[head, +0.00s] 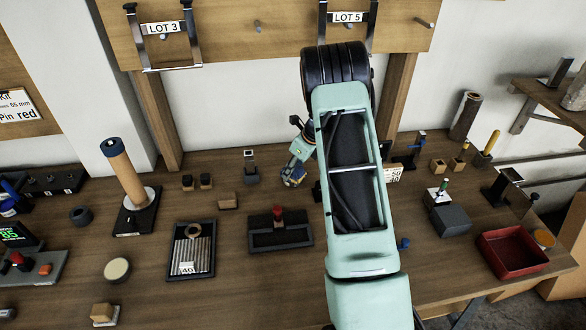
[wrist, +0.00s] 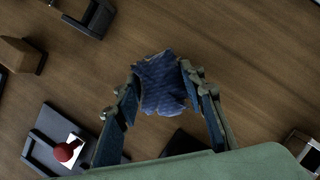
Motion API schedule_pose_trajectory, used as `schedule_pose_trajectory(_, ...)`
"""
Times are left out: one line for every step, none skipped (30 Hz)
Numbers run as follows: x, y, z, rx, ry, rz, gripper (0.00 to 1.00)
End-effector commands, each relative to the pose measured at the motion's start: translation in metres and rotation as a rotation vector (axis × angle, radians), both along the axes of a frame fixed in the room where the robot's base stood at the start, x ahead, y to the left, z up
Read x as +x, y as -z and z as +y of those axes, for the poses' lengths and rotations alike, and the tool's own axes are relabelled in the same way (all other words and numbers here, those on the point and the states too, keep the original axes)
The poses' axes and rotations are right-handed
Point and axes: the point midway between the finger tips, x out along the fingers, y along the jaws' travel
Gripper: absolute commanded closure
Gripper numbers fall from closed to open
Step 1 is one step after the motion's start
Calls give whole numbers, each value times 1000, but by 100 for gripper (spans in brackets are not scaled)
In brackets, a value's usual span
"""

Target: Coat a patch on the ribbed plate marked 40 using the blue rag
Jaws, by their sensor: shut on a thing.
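The ribbed plate marked 40 (head: 196,248) lies in a dark frame on the bench, left of centre in the head view, with its label at the near end. The blue rag (wrist: 162,88) is a crumpled bundle between my fingertips in the wrist view. My gripper (wrist: 161,80) is shut on it above the bare wood. In the head view my gripper (head: 293,178) is beyond and to the right of the plate, apart from it. My arm hides part of the bench there. The plate is not in the wrist view.
A dark tray with a red knob (head: 278,211) stands between the plate and my arm. A small wooden block (head: 227,200) sits beyond the plate. A tall tan cylinder on a stand (head: 124,170) rises at left. A red tray (head: 512,252) is at right.

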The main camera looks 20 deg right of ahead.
Motion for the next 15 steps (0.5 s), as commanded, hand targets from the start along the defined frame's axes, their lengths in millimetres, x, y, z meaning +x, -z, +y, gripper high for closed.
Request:
schedule_pose_trajectory(-1,1,0,0,0,2,82)
schedule_pose_trajectory(-1,1,0,0,0,2,82)
schedule_pose_trajectory(-1,2,0,0,0,2,82)
schedule_pose_trajectory(-1,2,0,0,0,2,82)
schedule_pose_trajectory(-1,2,0,0,0,2,82)
schedule_pose_trajectory(-1,2,0,0,0,2,82)
schedule_pose_trajectory(-1,2,0,0,0,2,82)
schedule_pose_trajectory(-1,1,0,0,0,2,82)
schedule_pose_trajectory(-1,1,0,0,-1,3,82)
schedule_pose_trajectory(-1,-1,0,0,-1,3,82)
schedule_pose_trajectory(-1,-2,0,0,0,2,82)
schedule_pose_trajectory(-1,-4,0,0,0,2,82)
schedule_pose_trajectory(-1,-7,0,0,0,2,82)
schedule_pose_trajectory(-1,-9,0,0,0,2,82)
schedule_pose_trajectory(-1,-13,0,0,0,2,82)
